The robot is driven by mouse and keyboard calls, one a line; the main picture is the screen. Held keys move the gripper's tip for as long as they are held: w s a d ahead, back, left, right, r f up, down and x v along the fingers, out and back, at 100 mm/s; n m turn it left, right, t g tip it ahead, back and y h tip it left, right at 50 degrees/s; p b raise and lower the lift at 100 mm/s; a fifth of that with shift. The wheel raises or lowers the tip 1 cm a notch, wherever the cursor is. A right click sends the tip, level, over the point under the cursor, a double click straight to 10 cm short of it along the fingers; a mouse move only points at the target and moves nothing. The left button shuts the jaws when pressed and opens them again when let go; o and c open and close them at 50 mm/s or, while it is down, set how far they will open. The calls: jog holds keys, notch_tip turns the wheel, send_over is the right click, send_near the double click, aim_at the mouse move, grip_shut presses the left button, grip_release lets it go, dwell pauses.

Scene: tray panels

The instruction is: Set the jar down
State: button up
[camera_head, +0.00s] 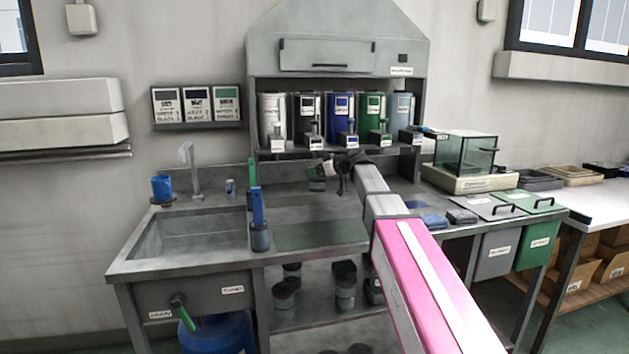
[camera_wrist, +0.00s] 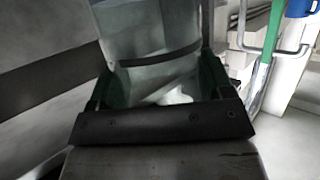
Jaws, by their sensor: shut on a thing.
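My gripper (camera_head: 326,168) is over the middle of the grey bench, in front of the hood. It is shut on a small jar (camera_head: 316,183), which shows as a grey-green shape just under the gripper. In the wrist view the jar (camera_wrist: 158,82) fills the middle, pale grey with a dark band around it and dark green at its sides. The jar appears upright in the head view. I cannot tell whether its base touches the bench, and part of it is hidden by my gripper.
Several large canisters (camera_head: 341,117) stand in the hood, with small bottles in front. A sink (camera_head: 190,235) is at left, with a holder (camera_head: 259,238) of brushes beside it. A glass box (camera_head: 465,152) stands at right. The bench (camera_head: 325,205) before the jar is clear.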

aim_at(315, 179)
jog(key=shift+w+a, duration=0.35)
jog(key=shift+a, duration=0.15)
jog(key=shift+f, duration=1.75)
jog(key=o, duration=1.2)
jog(key=shift+f, duration=0.15)
jog(key=shift+r, duration=0.2)
jog(key=v, duration=1.2)
